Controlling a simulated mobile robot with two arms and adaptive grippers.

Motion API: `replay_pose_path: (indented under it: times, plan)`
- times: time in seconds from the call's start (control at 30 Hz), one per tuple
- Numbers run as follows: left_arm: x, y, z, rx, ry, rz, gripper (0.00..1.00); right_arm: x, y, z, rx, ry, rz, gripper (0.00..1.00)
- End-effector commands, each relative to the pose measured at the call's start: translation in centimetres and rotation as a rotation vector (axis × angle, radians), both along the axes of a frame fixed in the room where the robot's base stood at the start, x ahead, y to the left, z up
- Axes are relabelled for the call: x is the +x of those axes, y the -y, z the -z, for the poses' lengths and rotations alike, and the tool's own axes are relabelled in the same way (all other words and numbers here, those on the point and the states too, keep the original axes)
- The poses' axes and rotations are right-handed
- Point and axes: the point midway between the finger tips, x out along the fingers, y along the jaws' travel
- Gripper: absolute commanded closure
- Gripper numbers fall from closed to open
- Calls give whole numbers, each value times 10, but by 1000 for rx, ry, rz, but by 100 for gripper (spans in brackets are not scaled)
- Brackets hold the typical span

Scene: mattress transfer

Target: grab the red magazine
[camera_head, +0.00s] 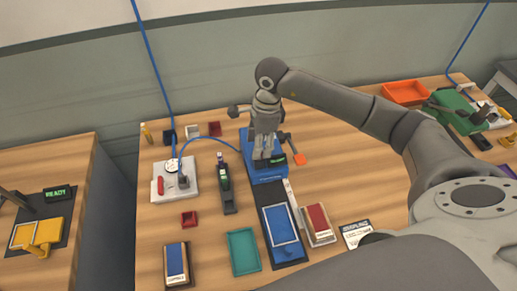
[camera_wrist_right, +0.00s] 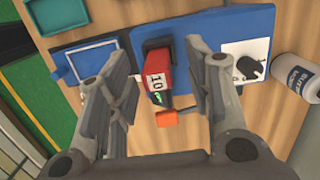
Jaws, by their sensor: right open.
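The red magazine (camera_wrist_right: 157,82), marked 10, stands in a black holder (camera_wrist_right: 157,48) on a blue base in the right wrist view. A small green-lit part shows at its near end. My right gripper (camera_wrist_right: 157,60) is open, with one finger on each side of the magazine and visible gaps between. In the head view my right gripper (camera_head: 266,140) points down over the blue base (camera_head: 268,176) and hides the magazine. My left gripper is not in view.
An orange tab (camera_head: 299,159) sticks out beside the base. A white panel with a black knob (camera_wrist_right: 247,67) and a white bottle (camera_wrist_right: 297,74) are to the right in the wrist view. A red-and-white block (camera_head: 317,222) and a teal tray (camera_head: 243,251) lie nearer.

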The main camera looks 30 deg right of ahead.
Motion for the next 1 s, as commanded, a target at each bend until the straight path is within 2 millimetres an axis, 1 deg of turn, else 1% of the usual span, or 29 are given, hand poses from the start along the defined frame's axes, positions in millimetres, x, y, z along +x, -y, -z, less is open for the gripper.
replay_pose_path:
  times: [0.03, 0.13, 0.27, 0.43, 0.47, 0.8, 0.83, 1.0]
  plan:
    - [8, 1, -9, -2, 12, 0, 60, -2, 0, 3, 0, -5, -1, 54]
    - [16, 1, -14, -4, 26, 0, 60, -1, -2, 16, 1, -4, -1, 54]
    - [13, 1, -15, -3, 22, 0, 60, 0, -2, 24, 0, 0, 0, 54]
    - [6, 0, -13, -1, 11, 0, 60, 0, -2, 25, 0, 1, -1, 54]
    - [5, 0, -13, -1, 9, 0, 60, 0, -2, 25, 0, 1, -1, 55]
    - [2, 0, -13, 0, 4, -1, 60, 0, -2, 24, 0, 1, -1, 99]
    - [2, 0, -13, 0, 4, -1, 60, 0, -2, 24, 0, 1, -1, 100]
    - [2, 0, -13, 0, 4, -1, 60, 1, -2, 24, 0, 1, -1, 100]
